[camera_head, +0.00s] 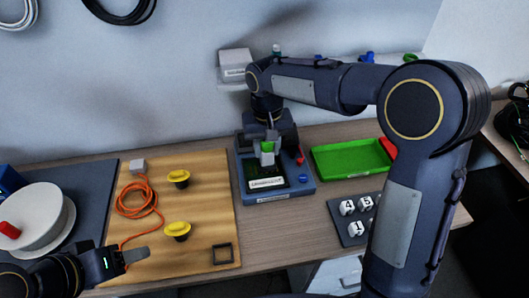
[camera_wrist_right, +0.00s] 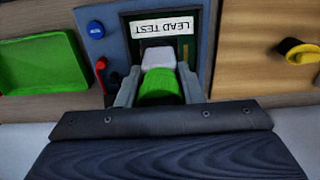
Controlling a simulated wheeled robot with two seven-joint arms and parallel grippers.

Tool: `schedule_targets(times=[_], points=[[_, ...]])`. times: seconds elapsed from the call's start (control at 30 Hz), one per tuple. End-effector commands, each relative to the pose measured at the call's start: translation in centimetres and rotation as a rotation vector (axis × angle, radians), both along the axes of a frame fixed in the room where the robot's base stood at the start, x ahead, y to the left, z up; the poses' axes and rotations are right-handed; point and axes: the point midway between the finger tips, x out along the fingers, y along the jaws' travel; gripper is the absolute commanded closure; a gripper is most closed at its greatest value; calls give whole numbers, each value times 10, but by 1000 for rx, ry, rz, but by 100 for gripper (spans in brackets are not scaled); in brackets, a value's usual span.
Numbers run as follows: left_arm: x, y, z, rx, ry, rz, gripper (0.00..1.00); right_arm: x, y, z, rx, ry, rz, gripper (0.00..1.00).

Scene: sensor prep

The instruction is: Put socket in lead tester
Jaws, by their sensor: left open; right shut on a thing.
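The lead tester (camera_head: 306,186) is a blue-framed unit with a dark centre and a white label, standing mid-table. Its "LEAD TEST" label (camera_wrist_right: 166,27) appears upside down in the right wrist view. My right gripper (camera_head: 266,150) is above the tester, shut on a green and pale grey block, which looks like the socket (camera_wrist_right: 160,86). The green part sits between the fingers, and the pale part points toward the tester. Whether the block touches the tester cannot be told. My left gripper (camera_head: 132,257) is open and empty, low over the front of the wooden board.
The wooden board (camera_head: 205,195) holds an orange cable (camera_head: 135,200) with a grey end block (camera_head: 137,165), yellow knobs (camera_head: 178,228) and a dark square frame (camera_head: 222,253). A green tray (camera_head: 350,158) and numbered white cubes (camera_head: 347,207) stand right of the tester. A white reel (camera_head: 35,215) is at left.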

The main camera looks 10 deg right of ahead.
Motion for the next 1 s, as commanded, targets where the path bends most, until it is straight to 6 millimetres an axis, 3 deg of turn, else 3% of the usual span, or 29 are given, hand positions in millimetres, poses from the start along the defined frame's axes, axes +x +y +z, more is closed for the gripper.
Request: schedule_targets(times=[0.37, 0.77, 0.8, 0.93, 1.0], points=[[0, 0, 3, 0, 0, 0, 42, 8, 5, -39, 0, 0, -1, 92], [0, 0, 0, 0, 0, 0, 42, 8, 5, -45, 1, -1, 0, 92], [0, 0, 1, 0, 0, 0, 42, 8, 5, -44, 1, -1, 0, 64], [0, 0, 1, 0, 0, 0, 42, 8, 5, -44, 1, -1, 0, 47], [0, 0, 1, 0, 0, 0, 42, 8, 5, -44, 1, -1, 0, 45]])
